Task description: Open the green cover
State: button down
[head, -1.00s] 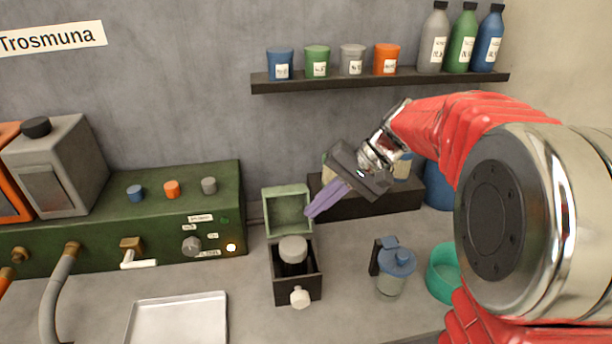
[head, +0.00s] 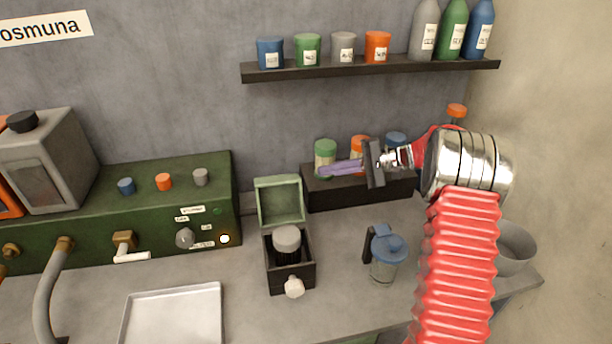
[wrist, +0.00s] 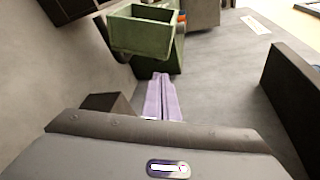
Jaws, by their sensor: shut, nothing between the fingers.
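The green cover (head: 280,202) stands raised at the back of a small dark box (head: 303,275), its hollow inner side facing me. The box is open and a dark cylinder with a grey cap (head: 287,240) shows inside it. A pale knob (head: 294,288) is on the box front. My gripper (head: 326,168) is shut and empty, its purple fingers pointing left, to the right of the cover and apart from it. In the wrist view, the shut fingers (wrist: 162,97) point toward the green cover (wrist: 142,32).
A dark rack (head: 345,191) with colored-lid jars stands behind my gripper. A blue-lidded jug (head: 384,254) is right of the box. A metal tray (head: 172,318) and a green machine (head: 110,222) are at left. A shelf (head: 370,66) with cups and bottles hangs above.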

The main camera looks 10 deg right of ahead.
jog(key=shift+m+t+y, duration=0.3)
jog(key=shift+t+y, duration=0.3)
jog(key=w+d+f, duration=0.2)
jog(key=d, duration=0.1)
jog(key=shift+d+f, duration=0.1)
jog(key=a, duration=0.9)
jog(key=shift+s+a, duration=0.25)
jog(key=shift+s, duration=0.05)
jog(key=shift+s+r+n, duration=0.6)
jog(key=shift+s+r, duration=0.45)
jog(key=shift+r, duration=0.3)
jog(key=shift+w, duration=0.1)
